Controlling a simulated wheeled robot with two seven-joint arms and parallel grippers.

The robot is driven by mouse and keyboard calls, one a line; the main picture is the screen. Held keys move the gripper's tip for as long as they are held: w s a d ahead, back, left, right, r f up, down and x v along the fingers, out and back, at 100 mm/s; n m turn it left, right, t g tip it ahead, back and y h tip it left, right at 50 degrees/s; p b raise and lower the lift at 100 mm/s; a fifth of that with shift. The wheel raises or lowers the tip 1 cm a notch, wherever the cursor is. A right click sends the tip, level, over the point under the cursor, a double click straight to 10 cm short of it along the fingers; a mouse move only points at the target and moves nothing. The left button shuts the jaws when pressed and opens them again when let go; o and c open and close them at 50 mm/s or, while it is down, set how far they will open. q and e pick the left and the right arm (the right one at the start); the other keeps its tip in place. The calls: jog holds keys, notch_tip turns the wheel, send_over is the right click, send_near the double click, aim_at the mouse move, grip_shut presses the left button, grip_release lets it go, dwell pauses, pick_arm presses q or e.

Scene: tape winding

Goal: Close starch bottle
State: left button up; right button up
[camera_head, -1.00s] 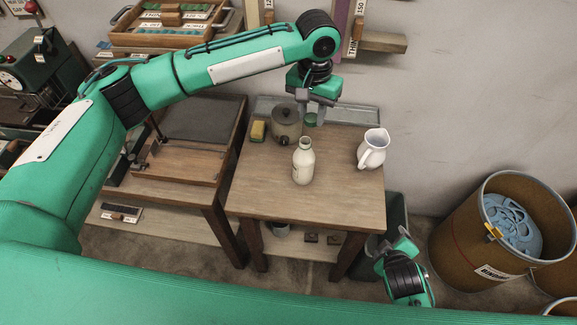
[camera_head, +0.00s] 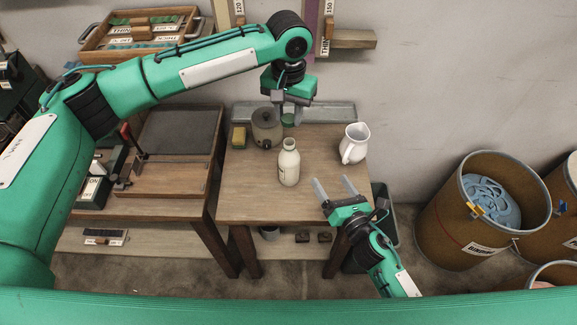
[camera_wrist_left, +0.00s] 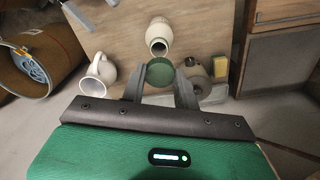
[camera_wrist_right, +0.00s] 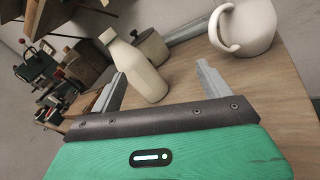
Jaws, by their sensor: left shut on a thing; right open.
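The white starch bottle (camera_head: 289,165) stands upright on the small wooden table, its neck open at the top in the left wrist view (camera_wrist_left: 159,38). My left gripper (camera_head: 290,118) is shut on a green cap (camera_wrist_left: 160,72), held behind the bottle near the pot. My right gripper (camera_head: 334,187) is open and empty, near the table's front right edge, with its fingers pointing toward the bottle. In the right wrist view the bottle (camera_wrist_right: 136,68) appears beyond and between the open fingers, apart from them.
A white pitcher (camera_head: 354,144) stands on the table to the right of the bottle. A grey lidded pot (camera_head: 266,130) and a yellow sponge (camera_head: 239,137) stand at the back left. A metal tray (camera_head: 335,112) lies along the back edge. Brown drums (camera_head: 450,225) stand at right.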

aim_at(296, 169)
pick_arm(q)
jog(key=shift+d, duration=0.15)
pick_arm(e)
jog(key=a+n+y, duration=0.1)
jog(key=n, duration=0.1)
jog(key=a+f+n+g+y, duration=0.1)
jog(key=n, duration=0.1)
jog(key=a+n+y, duration=0.1)
jog(key=n, duration=0.1)
jog(key=shift+s+a+f+n+g, duration=0.2)
jog(key=shift+s+f+n+g, duration=0.1)
jog(key=shift+s+f, duration=0.05)
jog(key=shift+s+a+f+n+y, duration=0.15)
jog(key=shift+a+n+y, duration=0.15)
jog(key=shift+n+y, duration=0.15)
jog(key=x, duration=1.2)
jog(key=shift+f, duration=0.15)
jog(key=c, duration=1.5)
pick_arm(q)
jog(key=shift+f, duration=2.5)
